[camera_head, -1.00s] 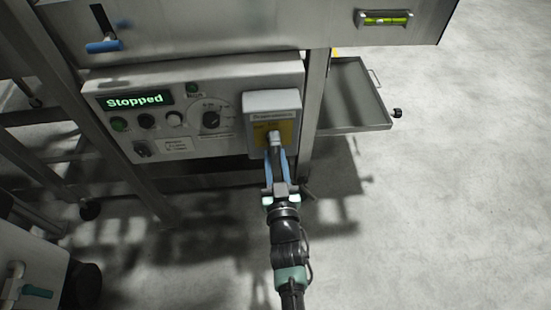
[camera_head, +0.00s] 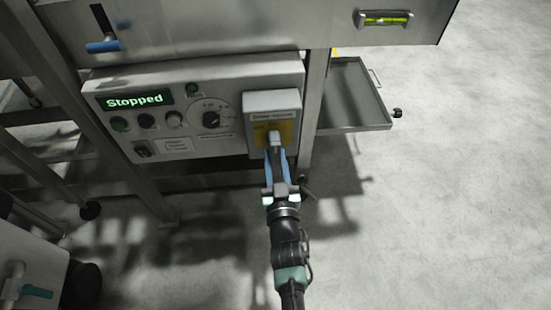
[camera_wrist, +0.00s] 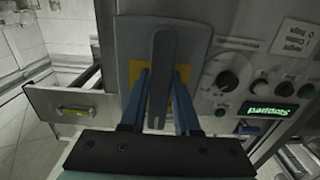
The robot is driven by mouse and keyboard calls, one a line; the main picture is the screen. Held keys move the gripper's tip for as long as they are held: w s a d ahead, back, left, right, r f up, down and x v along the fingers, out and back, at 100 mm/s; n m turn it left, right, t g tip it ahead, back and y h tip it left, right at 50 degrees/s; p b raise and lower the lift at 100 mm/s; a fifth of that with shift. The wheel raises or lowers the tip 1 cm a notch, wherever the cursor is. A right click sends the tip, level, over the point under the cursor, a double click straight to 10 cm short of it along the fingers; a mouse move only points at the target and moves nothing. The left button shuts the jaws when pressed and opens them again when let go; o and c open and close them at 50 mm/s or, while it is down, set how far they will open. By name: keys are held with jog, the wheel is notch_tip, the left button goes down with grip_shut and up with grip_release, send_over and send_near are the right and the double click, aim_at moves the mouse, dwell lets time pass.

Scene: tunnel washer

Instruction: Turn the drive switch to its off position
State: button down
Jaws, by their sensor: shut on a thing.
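The drive switch is a grey box (camera_head: 271,100) with a yellow plate, at the right end of the control panel. Its grey lever handle (camera_head: 273,137) stands out from the yellow plate. In the wrist view the handle (camera_wrist: 161,75) runs up and down the picture between two blue fingers. My gripper (camera_head: 275,152) is at the handle, with its fingers on either side of it, shut on it. The fingers hide part of the yellow plate. The label on the box is too small to read.
The control panel (camera_head: 208,145) has a green display (camera_head: 135,101) reading "Stopped", a black dial (camera_head: 211,120) and several buttons. A blue-handled lever (camera_head: 103,46) is above left. A metal tray (camera_head: 350,90) juts out at the right. The floor at right is clear.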

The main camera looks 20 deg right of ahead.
jog(key=d+n, duration=0.1)
jog(key=n, duration=0.5)
jog(key=d+r+n, duration=0.1)
jog(key=n, duration=0.2)
jog(key=shift+s+d+r, duration=0.1)
jog(key=shift+s+d, duration=0.2)
jog(key=shift+s, duration=0.1)
jog(key=n, duration=0.3)
jog(key=r+n, duration=0.1)
jog(key=shift+s+d+r+n+p, duration=0.1)
jog(key=shift+d+n+p, duration=0.2)
jog(key=shift+d+n, duration=0.1)
jog(key=shift+r+n, duration=0.3)
jog(key=shift+n, duration=0.75)
jog(key=shift+r+n, duration=0.3)
jog(key=shift+n, duration=0.75)
jog(key=c, duration=0.6)
grip_release()
jog(key=shift+c, duration=0.2)
